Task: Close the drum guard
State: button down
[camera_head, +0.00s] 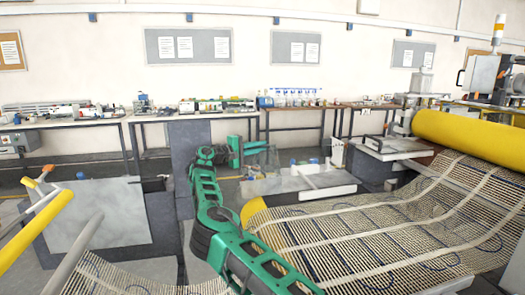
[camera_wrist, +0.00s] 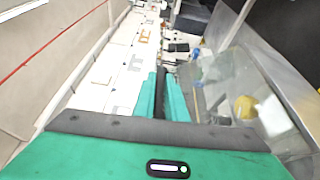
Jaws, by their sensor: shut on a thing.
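My gripper (camera_head: 247,150) is at the end of my green arm, near the middle of the head view. In the wrist view its two green fingers (camera_wrist: 161,95) are closed on a dark upright bar (camera_wrist: 161,88). A clear panel, which looks like the drum guard (camera_wrist: 215,88), stands just right of the fingers in the wrist view. It shows faintly beside my gripper in the head view (camera_head: 265,158). A yellow round thing shows through it. Whether the bar belongs to the guard, and the guard's exact angle, cannot be told.
A wide mesh sheet (camera_head: 370,235) slopes across the right toward a large yellow roller (camera_head: 470,138). A light-topped metal unit (camera_head: 300,185) lies right of my gripper. Yellow and grey rails (camera_head: 35,230) stand at the left. Benches with small items (camera_head: 200,110) line the back wall.

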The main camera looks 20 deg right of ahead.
jog(key=shift+w+d+f+n+y, duration=0.15)
jog(key=shift+w+f+n, duration=0.2)
jog(key=shift+w, duration=0.2)
jog(key=shift+w+f+n+y, duration=0.15)
jog(key=shift+w+f+n, duration=0.15)
jog(key=shift+w, duration=1.25)
jog(key=shift+r, duration=0.2)
jog(key=c, duration=1.8)
grip_release()
jog(key=shift+f, duration=0.25)
